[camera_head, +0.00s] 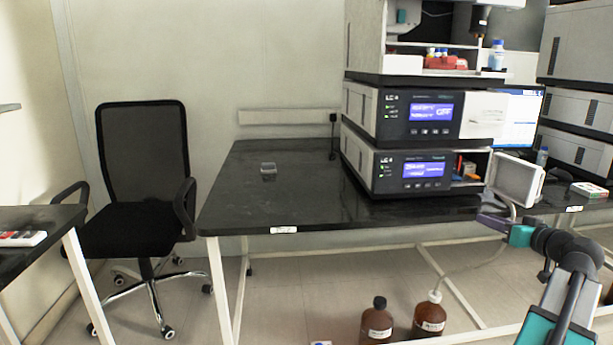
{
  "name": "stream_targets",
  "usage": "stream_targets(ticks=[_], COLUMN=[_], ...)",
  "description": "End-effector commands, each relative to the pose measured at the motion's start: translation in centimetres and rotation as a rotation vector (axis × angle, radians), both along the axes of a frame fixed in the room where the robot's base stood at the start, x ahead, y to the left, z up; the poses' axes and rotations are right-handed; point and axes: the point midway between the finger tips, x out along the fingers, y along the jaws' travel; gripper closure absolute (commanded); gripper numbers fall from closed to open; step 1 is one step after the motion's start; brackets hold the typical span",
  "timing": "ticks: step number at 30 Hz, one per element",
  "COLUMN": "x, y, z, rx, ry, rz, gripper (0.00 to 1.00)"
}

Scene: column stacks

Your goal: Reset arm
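My arm reaches in from the lower right corner, with black joints and teal bands. Its end, my gripper (489,219), is small and dark purple. It is in front of the black bench's edge, just below and left of an open white door (518,181) on the lower instrument. The fingers are too small and unclear to tell whether they are open, or whether they touch the door.
Stacked LC instruments (417,115) with lit screens stand on the black bench (255,205). A small clear dish (268,168) sits on its left part. Brown bottles (376,325) stand on the floor below. An office chair (143,165) is at left. A monitor (516,122) stands behind.

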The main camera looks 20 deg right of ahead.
Motion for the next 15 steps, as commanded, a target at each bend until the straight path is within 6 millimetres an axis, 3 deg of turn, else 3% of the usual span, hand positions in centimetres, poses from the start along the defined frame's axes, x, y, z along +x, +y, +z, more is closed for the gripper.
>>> stream_targets(ticks=[1,6,15], x=[1.6,6.2,12.2], y=[1.2,5.1,13.8], z=[-1.0,-6.0,-14.5], rx=[0.036,0.143,0.306], ry=[0.027,0.124,0.321], rz=[0.021,0.081,0.175], gripper=[0.74,0.74,0.74])
